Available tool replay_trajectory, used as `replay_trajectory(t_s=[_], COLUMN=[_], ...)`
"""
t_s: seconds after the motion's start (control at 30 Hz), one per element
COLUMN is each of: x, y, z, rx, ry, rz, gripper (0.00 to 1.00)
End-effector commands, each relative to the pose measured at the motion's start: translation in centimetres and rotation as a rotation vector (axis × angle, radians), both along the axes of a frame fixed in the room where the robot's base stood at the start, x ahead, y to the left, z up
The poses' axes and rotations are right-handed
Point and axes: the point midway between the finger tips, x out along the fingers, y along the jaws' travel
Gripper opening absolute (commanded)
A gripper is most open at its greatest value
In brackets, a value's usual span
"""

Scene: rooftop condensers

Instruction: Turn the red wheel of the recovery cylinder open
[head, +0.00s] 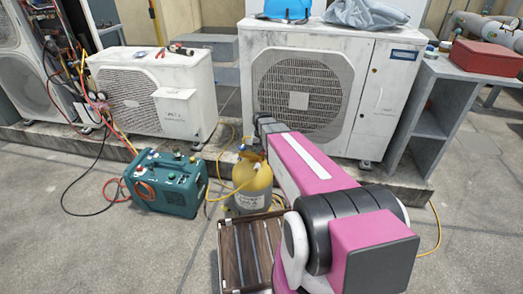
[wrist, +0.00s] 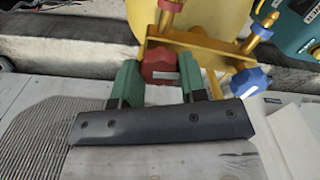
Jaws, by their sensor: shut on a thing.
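The recovery cylinder (head: 250,182) is yellow with a grey lower part and stands on the ground in the head view. Its yellow top also shows in the wrist view (wrist: 210,22). The red wheel (wrist: 160,66) sits on its brass valve between the two green fingers of my gripper (wrist: 158,78). My gripper is shut on this wheel. A blue wheel (wrist: 250,82) is just right of the fingers, apart from them.
A teal recovery machine (head: 165,185) with hoses stands left of the cylinder. A white condenser (head: 350,90) is behind it, and a smaller condenser (head: 190,75) is at the left. A grey shelf (head: 440,100) is at the right. Yellow hose runs beside the cylinder. Open floor lies at front left.

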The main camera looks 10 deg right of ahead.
Motion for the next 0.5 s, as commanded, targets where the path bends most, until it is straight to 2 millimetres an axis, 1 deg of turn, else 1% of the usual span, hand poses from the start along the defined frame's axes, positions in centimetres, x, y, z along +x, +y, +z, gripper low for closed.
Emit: replay_trajectory(t_s=[0.5], x=[0.00], y=[0.01], z=[0.08], rx=[0.000], ry=[-0.001], rz=[0.491], gripper=[0.15])
